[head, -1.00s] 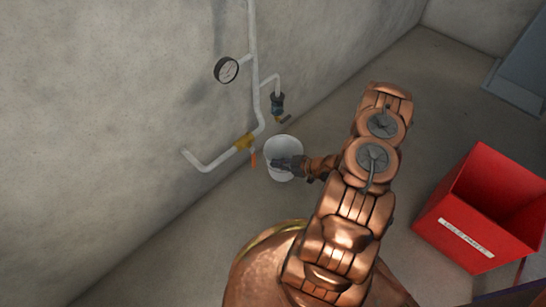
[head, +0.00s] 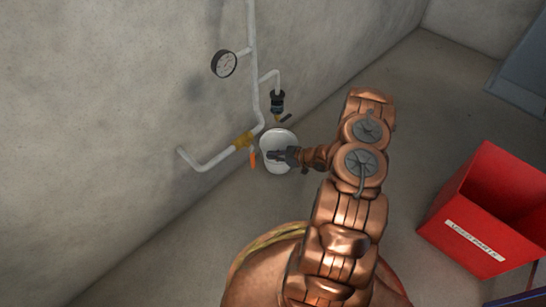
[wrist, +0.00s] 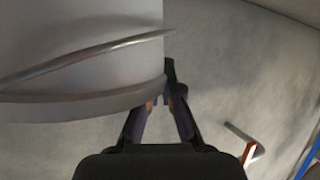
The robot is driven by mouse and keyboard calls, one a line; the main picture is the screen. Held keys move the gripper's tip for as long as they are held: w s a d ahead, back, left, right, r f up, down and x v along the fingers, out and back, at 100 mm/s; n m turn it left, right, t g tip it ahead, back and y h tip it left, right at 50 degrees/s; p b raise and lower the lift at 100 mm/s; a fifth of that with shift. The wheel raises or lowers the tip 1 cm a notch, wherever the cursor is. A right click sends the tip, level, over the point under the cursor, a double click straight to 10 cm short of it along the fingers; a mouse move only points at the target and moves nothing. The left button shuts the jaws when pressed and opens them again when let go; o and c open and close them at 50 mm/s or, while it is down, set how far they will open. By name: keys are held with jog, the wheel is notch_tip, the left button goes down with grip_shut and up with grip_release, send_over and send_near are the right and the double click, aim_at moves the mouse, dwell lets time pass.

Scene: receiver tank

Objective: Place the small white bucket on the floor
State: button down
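The small white bucket (head: 272,139) is beside the wall pipes in the head view, close below the tap, with its open mouth facing up and its body looking somewhat tilted. My gripper (head: 279,155) reaches it from the right and overlaps its mouth. In the wrist view the bucket (wrist: 70,40) fills the upper left, with its rim and thin wire handle showing. My gripper (wrist: 164,92) has its fingers drawn together at the bucket's rim, shut on the edge. The bucket's underside and its gap to the floor (head: 170,265) are hidden.
A white wall pipe (head: 253,80) carries a round gauge (head: 224,63), a dark tap (head: 277,101) and a yellow valve (head: 243,139) with an orange lever (head: 252,159). A red bin (head: 470,235) stands at right.

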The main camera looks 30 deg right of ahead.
jog(key=c, duration=1.3)
grip_release()
